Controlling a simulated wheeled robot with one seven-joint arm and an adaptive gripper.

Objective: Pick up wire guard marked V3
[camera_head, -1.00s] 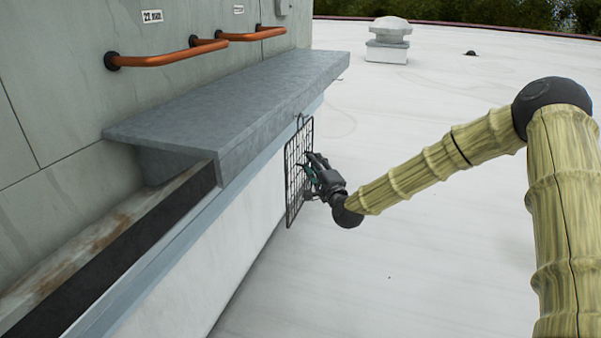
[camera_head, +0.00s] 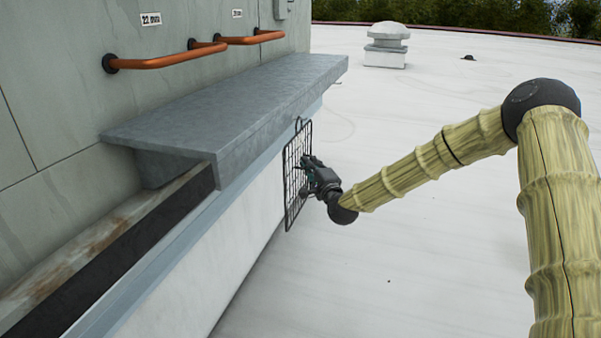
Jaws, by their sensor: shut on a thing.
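A dark wire guard (camera_head: 290,190) with a grid of thin bars hangs upright in front of the grey ledge's lower wall, near its right end. A small loop shows at its top. My gripper (camera_head: 305,180) is shut on the wire guard at its right side, around mid-height. The fingertips are small and partly hidden against the bars. No V3 marking can be read on the guard. I cannot tell whether the guard still touches the ledge or a hook.
A grey metal ledge (camera_head: 240,100) juts out above and left of the guard. Orange pipes (camera_head: 165,61) run along the wall over it, beside a "22 mm" label (camera_head: 150,19). A roof vent (camera_head: 386,45) stands far back.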

